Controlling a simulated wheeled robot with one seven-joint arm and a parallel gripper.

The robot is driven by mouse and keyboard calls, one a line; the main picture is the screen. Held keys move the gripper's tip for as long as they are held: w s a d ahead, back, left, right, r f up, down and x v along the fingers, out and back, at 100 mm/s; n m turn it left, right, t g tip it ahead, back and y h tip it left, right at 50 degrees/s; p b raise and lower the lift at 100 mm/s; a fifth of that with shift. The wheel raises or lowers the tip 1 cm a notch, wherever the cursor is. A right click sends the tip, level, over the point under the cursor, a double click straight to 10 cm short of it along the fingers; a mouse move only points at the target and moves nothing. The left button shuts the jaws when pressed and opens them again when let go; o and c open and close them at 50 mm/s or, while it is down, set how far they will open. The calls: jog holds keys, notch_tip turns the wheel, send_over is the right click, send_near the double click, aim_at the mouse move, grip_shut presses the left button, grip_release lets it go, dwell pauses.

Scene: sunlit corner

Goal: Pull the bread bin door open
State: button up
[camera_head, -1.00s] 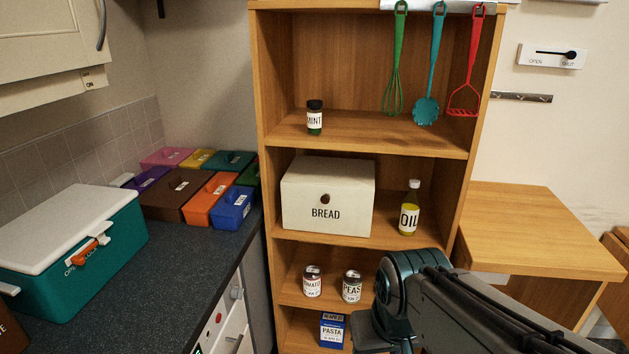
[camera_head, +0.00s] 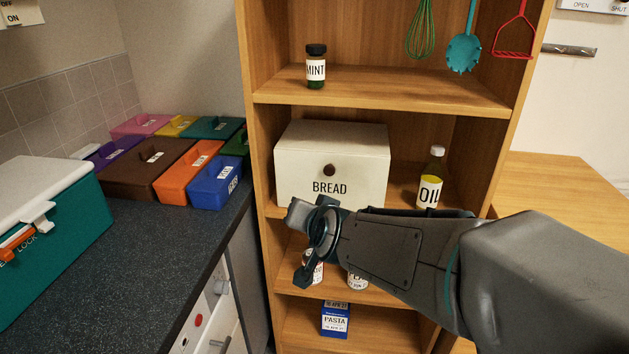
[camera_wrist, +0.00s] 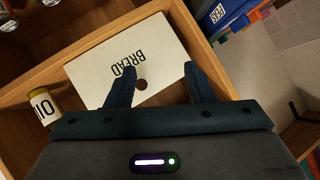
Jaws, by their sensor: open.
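The white bread bin (camera_head: 300,160) stands on the middle shelf of the wooden bookcase, its front marked BREAD. Its door looks shut, with a round brown knob (camera_head: 329,170) at the upper middle of the front. My gripper (camera_head: 298,240) is in front of and below the bin in the head view, near the shelf edge. In the wrist view the bin (camera_wrist: 165,45) lies ahead, and the knob (camera_wrist: 141,85) shows between the two dark fingers of my gripper (camera_wrist: 155,80). The fingers are apart and empty. The gap between fingers and knob is hard to judge.
An oil bottle (camera_head: 431,178) stands right of the bin, behind my arm. A mint jar (camera_head: 316,68) is on the shelf above. Tins, partly hidden by my gripper, and a pasta box (camera_head: 335,318) stand below. A dark counter (camera_head: 120,235) with several coloured boxes is at left.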

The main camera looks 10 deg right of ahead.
aim_at(329, 172)
jog(key=w+d+m+t+h+b, duration=0.1)
jog(key=w+d+m+h+b, duration=0.1)
jog(key=w, duration=0.4)
jog(key=w+d+f+m+t+h+b, duration=0.1)
jog(key=w+d+m+t+h+b, duration=0.1)
jog(key=w, duration=0.4)
jog(key=w+d+f+m+t+h+b, duration=0.1)
jog(key=w+d+m+t+h+b, duration=0.1)
jog(key=w, duration=0.4)
jog(key=shift+w+d+f+m+h+b, duration=0.15)
jog(key=shift+d+m+h+b, duration=0.5)
jog(key=shift+m, duration=0.35)
grip_shut()
